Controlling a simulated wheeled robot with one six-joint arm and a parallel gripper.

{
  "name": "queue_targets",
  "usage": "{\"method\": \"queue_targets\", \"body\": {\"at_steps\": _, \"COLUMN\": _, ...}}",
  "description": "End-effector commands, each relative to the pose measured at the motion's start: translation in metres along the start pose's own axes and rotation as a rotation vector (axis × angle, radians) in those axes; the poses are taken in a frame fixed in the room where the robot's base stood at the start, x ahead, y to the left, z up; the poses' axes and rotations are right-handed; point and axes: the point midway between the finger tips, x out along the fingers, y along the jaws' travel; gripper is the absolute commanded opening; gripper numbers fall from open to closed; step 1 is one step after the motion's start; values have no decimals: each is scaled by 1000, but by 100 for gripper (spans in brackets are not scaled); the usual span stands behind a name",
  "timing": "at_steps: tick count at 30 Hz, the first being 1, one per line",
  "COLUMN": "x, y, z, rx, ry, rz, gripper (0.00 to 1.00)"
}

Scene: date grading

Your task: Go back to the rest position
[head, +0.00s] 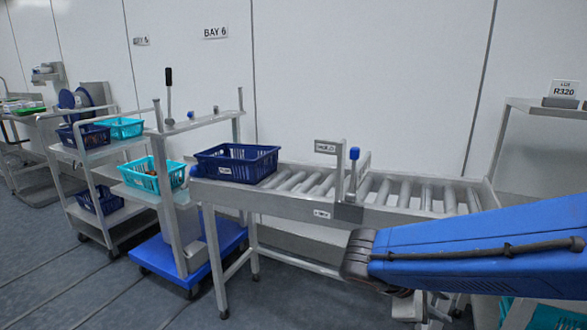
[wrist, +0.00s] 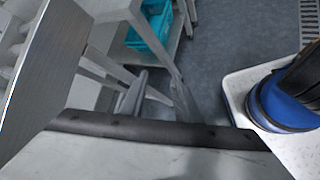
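My blue arm (head: 470,245) reaches in from the right in the head view, in front of the roller conveyor. Its dark grey joint overlaps the conveyor's front side. The parts of my arm beyond that joint are mostly hidden or out of the frame, so I cannot make out the fingertips there. In the wrist view, a pale housing with a dark edge fills the bottom. Grey shapes beyond that edge do not show clearly whether my gripper is open or shut, and I see no held object.
A roller conveyor (head: 345,213) carries a dark blue crate (head: 237,173) at its left end. Left of it, a shelf trolley holds blue and teal crates (head: 121,128). A blue wheeled platform (head: 185,256) stands between them. A metal stand (head: 541,109) is at right. Floor (head: 120,290) is clear at front left.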

Motion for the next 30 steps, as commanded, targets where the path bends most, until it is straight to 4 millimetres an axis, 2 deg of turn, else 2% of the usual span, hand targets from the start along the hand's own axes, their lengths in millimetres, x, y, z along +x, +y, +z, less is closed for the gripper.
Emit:
{"method": "queue_targets", "body": {"at_steps": 1, "x": 5, "y": -9, "z": 9, "rx": 73, "ry": 39, "rz": -57, "gripper": 29}}
{"method": "queue_targets", "body": {"at_steps": 6, "x": 10, "y": -41, "z": 21, "rx": 313, "ry": 177, "rz": -234, "gripper": 29}}
{"method": "queue_targets", "body": {"at_steps": 12, "x": 0, "y": -66, "z": 26, "rx": 615, "ry": 344, "rz": -410, "gripper": 29}}
{"method": "queue_targets", "body": {"at_steps": 21, "x": -31, "y": -73, "z": 28, "rx": 1041, "ry": 579, "rz": -588, "gripper": 29}}
{"method": "queue_targets", "body": {"at_steps": 25, "x": -40, "y": -71, "z": 29, "rx": 1140, "ry": 636, "rz": -621, "gripper": 29}}
{"method": "queue_targets", "body": {"at_steps": 30, "x": -44, "y": -69, "z": 30, "rx": 1178, "ry": 659, "rz": -633, "gripper": 29}}
